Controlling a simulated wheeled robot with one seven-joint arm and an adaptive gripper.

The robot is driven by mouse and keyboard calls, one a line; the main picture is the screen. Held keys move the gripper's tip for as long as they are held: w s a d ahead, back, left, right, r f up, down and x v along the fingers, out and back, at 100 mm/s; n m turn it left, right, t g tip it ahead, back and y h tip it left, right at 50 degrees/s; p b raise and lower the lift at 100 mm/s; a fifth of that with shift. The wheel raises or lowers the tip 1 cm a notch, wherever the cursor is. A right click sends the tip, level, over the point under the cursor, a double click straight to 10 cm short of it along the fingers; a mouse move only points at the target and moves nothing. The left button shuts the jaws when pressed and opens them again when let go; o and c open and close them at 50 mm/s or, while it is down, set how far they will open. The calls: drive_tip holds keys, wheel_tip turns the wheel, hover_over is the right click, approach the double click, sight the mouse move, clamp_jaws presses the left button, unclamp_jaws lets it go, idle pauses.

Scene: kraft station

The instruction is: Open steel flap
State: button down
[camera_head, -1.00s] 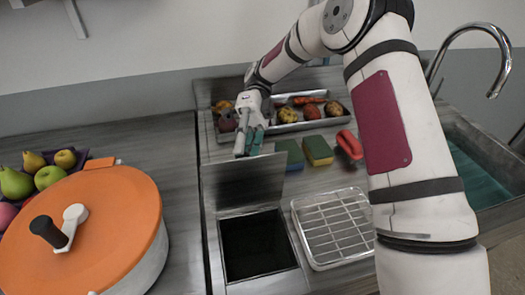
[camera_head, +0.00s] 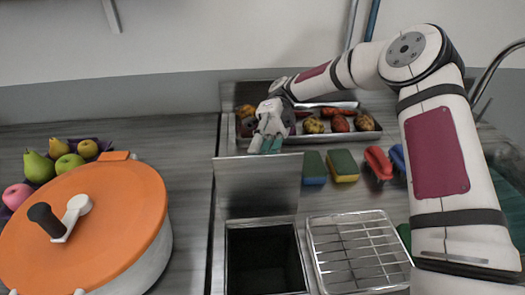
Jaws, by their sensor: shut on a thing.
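The steel flap (camera_head: 257,188) stands raised, roughly upright, along the back edge of a dark square opening (camera_head: 265,262) in the counter. My gripper (camera_head: 265,146) is at the flap's top edge, reaching down from behind it. It is shut on the flap, though the exact contact at the fingertips is small and hard to make out. The inside of the opening is dark and shows nothing clear.
A large pot with an orange lid (camera_head: 110,195) stands left of the opening. A wire rack (camera_head: 358,255) lies to its right. Two sponges (camera_head: 342,165) and a red-handled brush (camera_head: 378,162) lie behind. A vegetable tray (camera_head: 290,138) is at the back.

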drive_tip(key=shift+f, duration=0.1)
drive_tip(key=c, duration=1.3)
unclamp_jaws()
drive_tip(key=shift+s, duration=0.1)
